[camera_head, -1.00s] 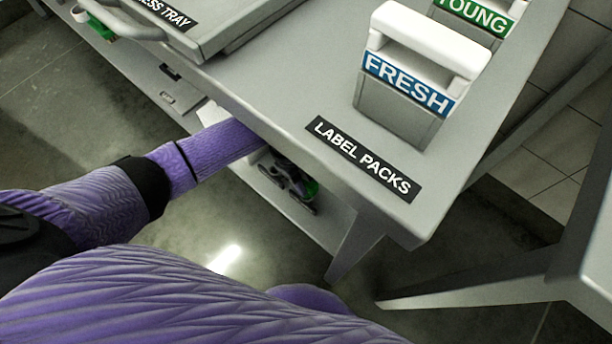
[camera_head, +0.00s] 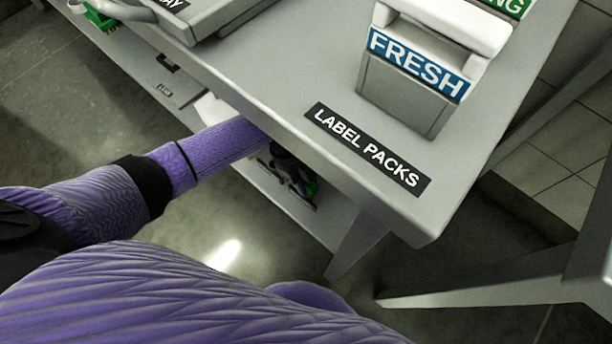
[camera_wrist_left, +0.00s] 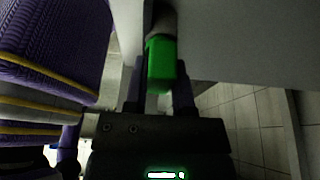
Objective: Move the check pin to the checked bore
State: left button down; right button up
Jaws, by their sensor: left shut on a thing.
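My left gripper (camera_head: 300,190) is low beside and partly under the near edge of the grey table, over a lower shelf. In the left wrist view the gripper (camera_wrist_left: 160,95) is shut on a bright green block (camera_wrist_left: 161,65) with a grey rounded part beyond it, which looks like the check pin. The pin's far end is hidden. No checked bore can be made out. My right gripper is not in view.
The grey table (camera_head: 290,75) carries a label holder marked FRESH (camera_head: 412,85), a LABEL PACKS plate (camera_head: 367,147) and a tray (camera_head: 215,18) at top left. Its edge hangs over my left forearm's end. A lower shelf (camera_head: 330,205) runs beneath.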

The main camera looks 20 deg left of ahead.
pick_arm(q)
jog(key=shift+f, duration=0.3)
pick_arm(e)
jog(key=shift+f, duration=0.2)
pick_arm(q)
jog(key=shift+c, duration=1.9)
grip_release()
jog(key=shift+r, duration=0.1)
jog(key=p+v, duration=0.5)
jog(key=v, duration=0.5)
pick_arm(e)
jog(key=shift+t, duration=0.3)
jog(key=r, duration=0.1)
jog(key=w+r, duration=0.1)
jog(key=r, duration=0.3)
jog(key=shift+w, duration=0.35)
